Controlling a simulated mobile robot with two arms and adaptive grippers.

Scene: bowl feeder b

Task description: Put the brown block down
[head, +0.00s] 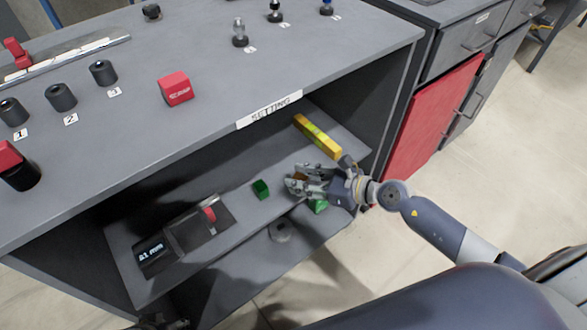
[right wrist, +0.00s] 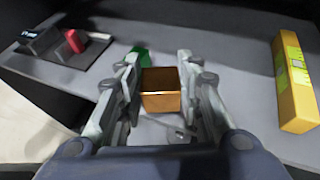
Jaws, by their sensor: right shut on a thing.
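My right gripper (head: 295,180) is inside the open shelf of the grey bench, shut on the brown block (right wrist: 161,92). In the right wrist view the block sits between the two fingers, its top and front faces showing. In the head view the fingers hide most of it. I cannot tell whether the block touches the shelf (head: 235,210) or is held just above it.
A green block (head: 261,189) stands on the shelf left of my right gripper. A yellow level (head: 317,136) lies behind it. A dark measuring device (head: 178,240) with a red part sits at the shelf's left. Bare shelf lies between these. The bench top overhangs the shelf.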

